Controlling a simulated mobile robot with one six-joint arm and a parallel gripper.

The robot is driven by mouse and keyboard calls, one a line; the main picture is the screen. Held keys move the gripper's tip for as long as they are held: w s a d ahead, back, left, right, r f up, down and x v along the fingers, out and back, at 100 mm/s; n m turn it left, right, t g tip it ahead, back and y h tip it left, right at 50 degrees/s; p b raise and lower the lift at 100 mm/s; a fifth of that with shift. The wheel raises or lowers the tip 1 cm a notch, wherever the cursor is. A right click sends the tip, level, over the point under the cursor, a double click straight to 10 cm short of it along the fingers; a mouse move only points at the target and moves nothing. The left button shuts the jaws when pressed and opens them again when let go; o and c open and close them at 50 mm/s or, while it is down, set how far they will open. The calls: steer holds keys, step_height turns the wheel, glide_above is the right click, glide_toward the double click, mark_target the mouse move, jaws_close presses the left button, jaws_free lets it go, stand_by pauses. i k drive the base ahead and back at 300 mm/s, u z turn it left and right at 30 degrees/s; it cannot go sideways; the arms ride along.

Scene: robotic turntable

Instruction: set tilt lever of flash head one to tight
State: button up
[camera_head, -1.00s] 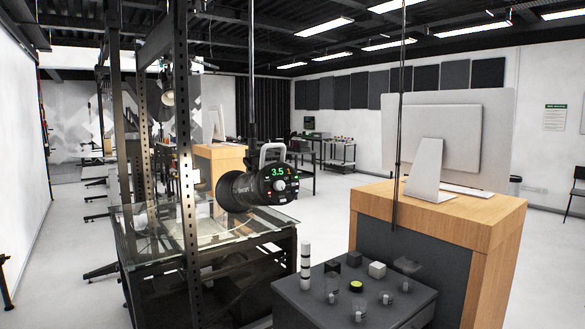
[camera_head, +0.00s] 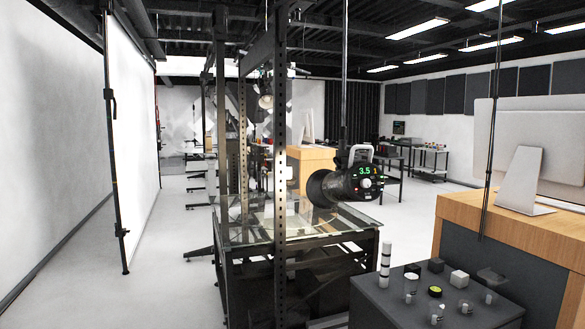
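The flash head (camera_head: 348,187) is a black cylinder with a green and orange "3.5 1" display on its rear face. It hangs from a dark vertical pole right of the middle, beside the metal frame. A pale grey looped part (camera_head: 360,153) sits on top of it; I cannot tell whether this is the tilt lever or a handle, nor how it is set. My gripper does not show in this view.
A glass-topped dark table (camera_head: 245,236) stands under the flash head, with a perforated upright (camera_head: 281,200) in front. A dark cart (camera_head: 395,312) with small items is at the lower right, beside a wooden desk (camera_head: 510,222). Open floor (camera_head: 165,270) lies to the left.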

mark_target(335, 160)
steer(key=u, duration=0.05)
steer(key=i, duration=1)
